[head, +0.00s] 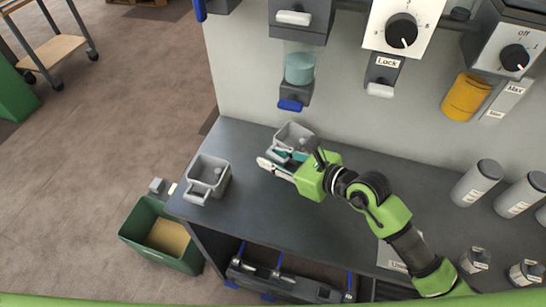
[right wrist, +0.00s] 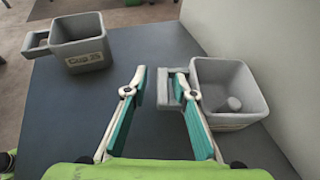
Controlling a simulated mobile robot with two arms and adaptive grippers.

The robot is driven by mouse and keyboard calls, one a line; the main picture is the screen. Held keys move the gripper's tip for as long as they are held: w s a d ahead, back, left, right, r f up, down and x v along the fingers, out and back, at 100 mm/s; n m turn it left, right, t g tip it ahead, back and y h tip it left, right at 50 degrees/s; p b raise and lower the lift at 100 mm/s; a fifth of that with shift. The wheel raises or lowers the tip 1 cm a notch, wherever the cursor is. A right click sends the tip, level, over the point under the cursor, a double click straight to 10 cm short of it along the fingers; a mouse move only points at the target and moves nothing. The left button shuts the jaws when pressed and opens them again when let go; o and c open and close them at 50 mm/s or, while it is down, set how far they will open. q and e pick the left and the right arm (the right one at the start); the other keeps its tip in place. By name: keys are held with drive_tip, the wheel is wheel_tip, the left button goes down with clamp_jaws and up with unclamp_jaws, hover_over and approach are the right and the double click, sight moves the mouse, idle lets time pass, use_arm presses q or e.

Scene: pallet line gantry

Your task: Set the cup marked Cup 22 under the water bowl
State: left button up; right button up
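A grey square cup (head: 293,136) stands on the dark counter under a clear bowl of teal liquid (head: 299,69), offset towards the front; the bowl is probably the water bowl. In the right wrist view this cup (right wrist: 232,88) is at the right, its label mostly hidden. My right gripper (head: 271,160) is open at its handle. One finger appears to sit between handle bar and cup wall, the other (right wrist: 128,88) stands apart to the left. A second grey cup (head: 208,176), reading about "Cup 25" in the right wrist view (right wrist: 80,45), stands at the left. My left gripper is not in view.
A blue lever (head: 290,105) hangs below the bowl. A yellow container (head: 466,97) and dial boxes (head: 403,28) are on the wall. Several grey canisters (head: 477,183) stand at the right. A green bin (head: 163,237) is on the floor past the counter's left edge.

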drive_tip(key=b+v, duration=0.1)
drive_tip(key=v, duration=0.9)
drive_tip(key=shift+s+d, duration=0.25)
drive_tip(key=shift+d, duration=0.1)
drive_tip(key=shift+s+d+r, duration=0.25)
drive_tip(key=shift+d+r, duration=0.05)
drive_tip(key=shift+r, duration=0.05)
